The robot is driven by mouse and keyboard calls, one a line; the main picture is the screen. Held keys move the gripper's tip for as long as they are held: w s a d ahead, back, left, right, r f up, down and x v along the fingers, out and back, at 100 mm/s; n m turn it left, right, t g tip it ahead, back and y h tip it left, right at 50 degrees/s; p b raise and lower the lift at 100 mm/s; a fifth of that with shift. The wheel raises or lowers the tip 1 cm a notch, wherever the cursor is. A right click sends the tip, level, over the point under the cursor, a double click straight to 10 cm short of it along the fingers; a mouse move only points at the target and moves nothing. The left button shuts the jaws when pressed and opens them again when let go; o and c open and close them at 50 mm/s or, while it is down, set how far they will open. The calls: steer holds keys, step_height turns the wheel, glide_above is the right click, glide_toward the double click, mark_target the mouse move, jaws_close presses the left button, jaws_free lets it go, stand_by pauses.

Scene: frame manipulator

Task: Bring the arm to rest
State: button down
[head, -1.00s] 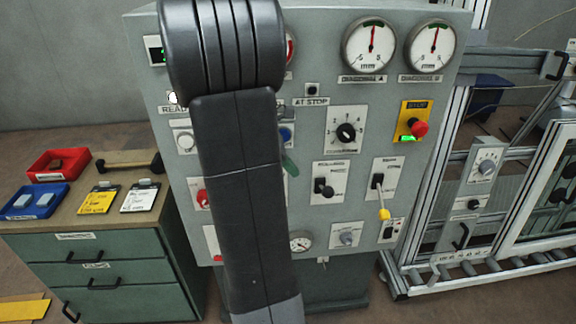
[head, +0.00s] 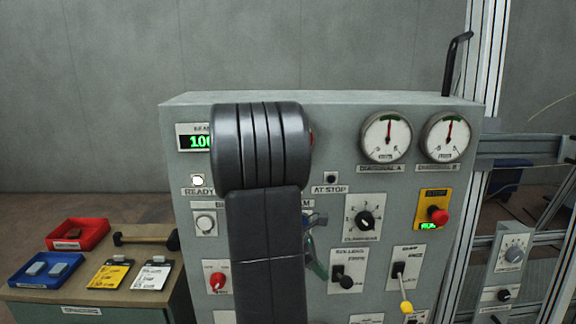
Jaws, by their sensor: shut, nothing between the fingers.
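My own dark arm stands upright in the middle of the head view, in front of a grey control panel (head: 340,150). Its thick ribbed joint is at the top, and a long link runs down out of the picture. My gripper cannot be made out; the arm covers the middle of the panel. A small green piece (head: 317,268) and some grey-blue parts show just right of the link; I cannot tell what they belong to.
The panel carries two gauges (head: 387,137), a red stop button (head: 439,215), a yellow-tipped lever (head: 405,306) and several knobs. At left a bench holds a red tray (head: 90,234), a blue tray (head: 28,283) and two cards. A metal frame (head: 489,90) stands at right.

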steer(key=d+f+t+b, duration=0.2)
steer(key=d+f+b, duration=0.2)
steer(key=f+b, duration=0.8)
step_height(320, 180, down, 2)
steer(key=shift+s+f+m+b, duration=0.2)
steer(key=shift+m+b, duration=0.2)
steer(key=shift+r, duration=0.15)
